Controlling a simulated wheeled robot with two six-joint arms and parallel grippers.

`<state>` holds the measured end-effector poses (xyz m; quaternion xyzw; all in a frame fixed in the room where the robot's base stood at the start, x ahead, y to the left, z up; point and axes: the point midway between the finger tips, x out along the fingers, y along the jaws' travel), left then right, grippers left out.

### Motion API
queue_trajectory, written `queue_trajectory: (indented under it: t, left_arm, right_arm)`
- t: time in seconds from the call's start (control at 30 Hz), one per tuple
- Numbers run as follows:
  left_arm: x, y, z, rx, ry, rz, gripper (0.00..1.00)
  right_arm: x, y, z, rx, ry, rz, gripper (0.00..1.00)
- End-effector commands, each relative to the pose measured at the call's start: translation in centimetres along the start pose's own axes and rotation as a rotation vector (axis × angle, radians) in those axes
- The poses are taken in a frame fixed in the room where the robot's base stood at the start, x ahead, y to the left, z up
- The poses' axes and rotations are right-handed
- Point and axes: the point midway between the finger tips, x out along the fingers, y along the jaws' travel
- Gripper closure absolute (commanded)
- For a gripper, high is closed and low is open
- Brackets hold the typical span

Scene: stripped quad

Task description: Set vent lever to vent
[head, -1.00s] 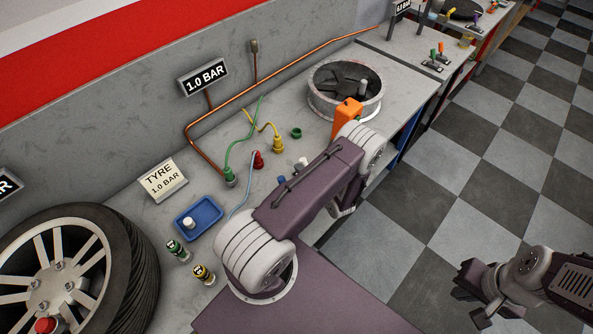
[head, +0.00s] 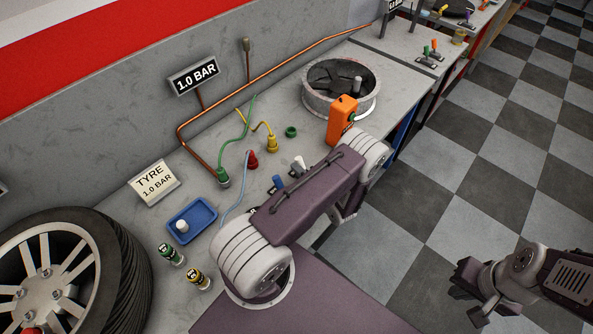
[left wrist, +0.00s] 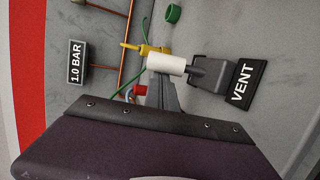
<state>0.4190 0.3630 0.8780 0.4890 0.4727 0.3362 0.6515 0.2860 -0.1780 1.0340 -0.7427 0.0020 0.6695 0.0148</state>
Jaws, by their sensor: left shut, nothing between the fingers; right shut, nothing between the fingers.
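The vent lever has a white handle (left wrist: 166,64) on a grey arm, beside a black VENT plate (left wrist: 240,86) in the left wrist view. The handle lies to the left, pointing away from the plate. In the head view a white handle (head: 299,163) shows just behind my left arm; its plate is hidden. My left gripper (left wrist: 167,92) is shut and empty, its grey fingers at the white handle; I cannot tell whether they touch. In the head view my own arm hides it. My right gripper (head: 468,290) is shut and empty over the floor, away from the bench.
A blue handle (head: 278,182), red fitting (head: 252,160), yellow fitting (head: 271,144) and orange box (head: 342,120) stand near my left arm. A 1.0 BAR sign (head: 196,77), blue tray (head: 191,222) and tyre (head: 110,260) are further left. The floor at right is clear.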

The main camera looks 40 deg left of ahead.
Motion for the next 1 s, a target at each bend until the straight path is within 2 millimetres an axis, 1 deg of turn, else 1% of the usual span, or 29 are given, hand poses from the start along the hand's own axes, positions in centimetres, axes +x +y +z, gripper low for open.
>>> queue_trajectory:
  t: [0.17,0.27,0.5,0.6,0.73,1.0]
  left_arm:
    - [-0.2,-0.6,0.1,0.015,-0.002,0.052,1.0]
    - [-0.5,-0.9,0.2,0.028,-0.004,0.104,1.0]
    - [-1.5,-1.6,0.5,0.076,-0.004,0.29,1.0]
    - [-2.1,-1.6,0.6,0.099,-0.004,0.378,1.0]
    - [-2.8,-1.5,0.8,0.098,-0.005,0.382,1.0]
    - [-3.4,-1.8,1.0,0.098,-0.005,0.38,1.0]
  right_arm:
    - [1.6,0.0,0.2,0.0,0.0,0.0,1.0]
    - [2.8,0.1,0.3,0.0,0.0,0.0,1.0]
    - [6.8,0.1,0.7,0.0,0.0,0.0,1.0]
    - [7.9,0.1,0.8,0.0,0.0,0.0,1.0]
    - [8.5,0.2,0.9,0.0,0.0,0.0,1.0]
    - [8.9,0.2,0.9,0.0,0.0,0.0,1.0]
